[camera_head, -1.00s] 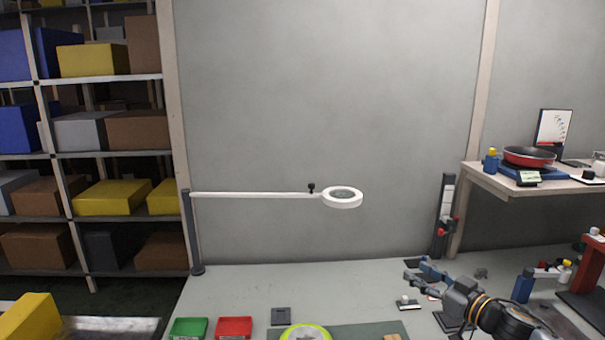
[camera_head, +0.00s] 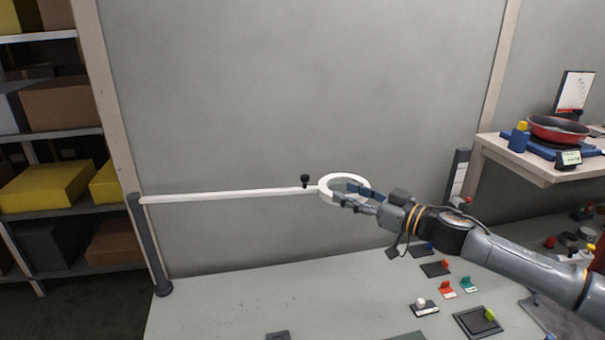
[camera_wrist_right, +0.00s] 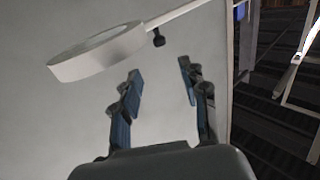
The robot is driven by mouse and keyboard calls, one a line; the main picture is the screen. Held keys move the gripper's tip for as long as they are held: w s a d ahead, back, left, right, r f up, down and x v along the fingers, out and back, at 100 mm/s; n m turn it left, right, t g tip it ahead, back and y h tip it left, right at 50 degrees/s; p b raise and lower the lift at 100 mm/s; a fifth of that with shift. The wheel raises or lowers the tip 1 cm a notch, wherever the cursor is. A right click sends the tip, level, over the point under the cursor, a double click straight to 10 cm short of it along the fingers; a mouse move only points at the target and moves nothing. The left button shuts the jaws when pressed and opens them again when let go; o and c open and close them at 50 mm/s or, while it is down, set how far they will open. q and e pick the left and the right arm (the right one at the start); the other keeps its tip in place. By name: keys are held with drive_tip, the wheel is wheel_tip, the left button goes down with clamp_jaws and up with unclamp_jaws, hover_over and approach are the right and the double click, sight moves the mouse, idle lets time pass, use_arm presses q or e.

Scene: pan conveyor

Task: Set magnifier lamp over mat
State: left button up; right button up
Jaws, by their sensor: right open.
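The magnifier lamp's white ring head (camera_head: 325,190) hangs at the end of a white bar (camera_head: 225,195), which reaches right from a dark post (camera_head: 150,245) on the table. A black knob (camera_head: 305,180) stands where bar and ring meet. My right gripper (camera_head: 348,194) is open, with its fingers overlapping the ring in the head view. In the right wrist view, the fingers (camera_wrist_right: 160,74) are apart and empty; the ring (camera_wrist_right: 95,58) lies up and left of them, and the knob (camera_wrist_right: 159,38) is ahead. Only a sliver of the mat (camera_head: 405,337) shows. The left gripper is out of view.
The table (camera_head: 270,290) is mostly clear below the lamp. Small red, green and black items, including a black tray (camera_head: 476,323), lie at its right. A side bench (camera_head: 510,160) holds a red pan (camera_head: 558,130). Shelves with boxes (camera_head: 50,190) stand at left.

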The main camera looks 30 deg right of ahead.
sight(305, 176)
drive_tip(key=p+x, duration=0.5)
drive_tip(key=x, duration=0.7)
drive_tip(key=shift+r+p, duration=0.15)
drive_tip(key=shift+p, duration=0.2)
drive_tip(key=shift+w+a, duration=0.3)
drive_tip(key=shift+w, duration=0.2)
clamp_jaws()
